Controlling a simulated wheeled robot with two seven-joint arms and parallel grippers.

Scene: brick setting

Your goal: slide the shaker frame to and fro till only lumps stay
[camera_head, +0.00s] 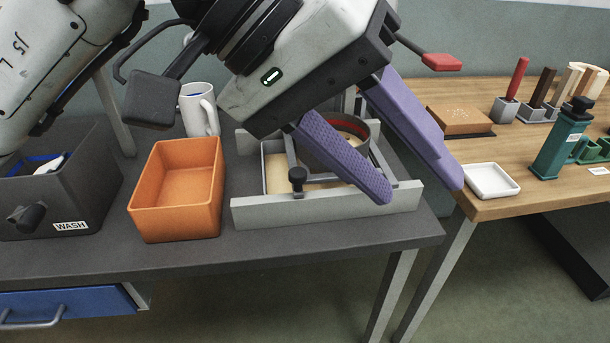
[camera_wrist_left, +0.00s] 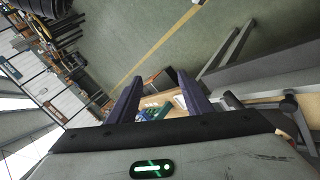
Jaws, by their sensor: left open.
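The shaker frame (camera_head: 381,168) is a grey metal frame set between light grey rails on the dark table, with a dark knob (camera_head: 297,176) at its front left corner. A round sieve (camera_head: 365,133) with a reddish inner band sits in the frame, partly hidden by my gripper. A pale tan surface shows under the frame. My left gripper (camera_head: 418,194) is open and empty, its two purple fingers spread above and in front of the shaker. In the left wrist view both fingers (camera_wrist_left: 158,97) stand apart with nothing between them. My right gripper is not in view.
An orange bin (camera_head: 219,190) stands left of the shaker, with a white mug (camera_head: 187,108) behind it. A dark WASH box (camera_head: 92,190) stands at the far left. The wooden table (camera_head: 540,188) at right bears a white dish (camera_head: 490,181) and a green bottle-like tool (camera_head: 562,140).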

